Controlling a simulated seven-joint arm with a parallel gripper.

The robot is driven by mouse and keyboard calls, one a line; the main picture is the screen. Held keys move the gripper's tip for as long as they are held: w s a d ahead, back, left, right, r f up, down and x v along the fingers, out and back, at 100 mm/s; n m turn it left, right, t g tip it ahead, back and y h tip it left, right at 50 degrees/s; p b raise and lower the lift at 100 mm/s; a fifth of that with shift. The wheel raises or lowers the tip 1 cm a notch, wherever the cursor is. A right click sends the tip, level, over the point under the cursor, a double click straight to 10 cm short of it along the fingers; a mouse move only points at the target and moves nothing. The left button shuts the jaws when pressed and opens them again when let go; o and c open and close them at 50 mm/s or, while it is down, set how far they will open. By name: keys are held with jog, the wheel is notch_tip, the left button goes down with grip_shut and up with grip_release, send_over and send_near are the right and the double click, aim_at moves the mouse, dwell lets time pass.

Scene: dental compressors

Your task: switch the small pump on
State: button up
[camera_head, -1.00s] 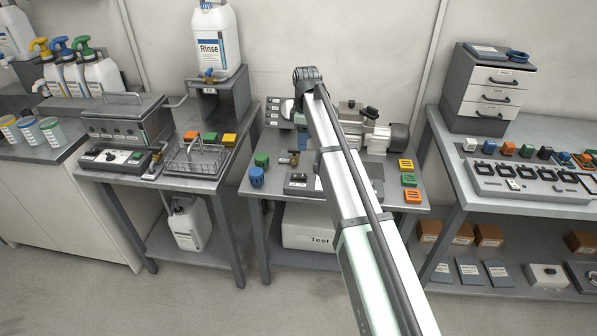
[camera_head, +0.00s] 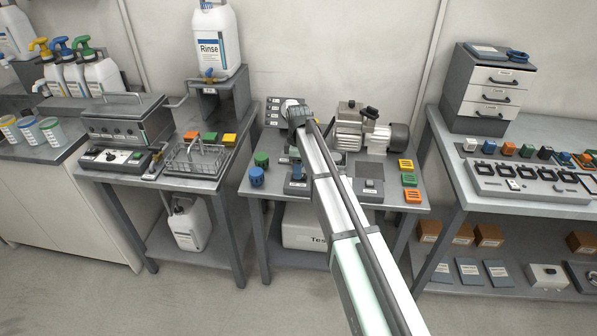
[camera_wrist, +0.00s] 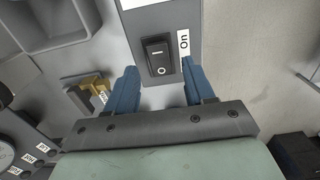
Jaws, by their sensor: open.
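A black rocker switch (camera_wrist: 159,57), marked with a line and a circle, sits on a grey box (camera_wrist: 150,18) in the wrist view. A white "On" label (camera_wrist: 184,43) is beside it. I cannot tell which side of the rocker is pressed. My gripper (camera_wrist: 157,78) is open, with one blue finger at each side of the switch and nothing held. In the head view my gripper (camera_head: 297,172) is low over the left switch box on the middle bench, and my arm hides part of that box. A pump with a motor (camera_head: 362,130) stands behind.
A second switch box (camera_head: 370,188) is right of my arm. Blue (camera_head: 256,177) and green (camera_head: 262,159) knobs stand left of my gripper. Orange (camera_head: 413,195) and green blocks lie along the bench's right edge. A brass fitting (camera_wrist: 92,90) is left of my fingers.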

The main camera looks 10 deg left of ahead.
jog(key=shift+f, duration=1)
grip_shut()
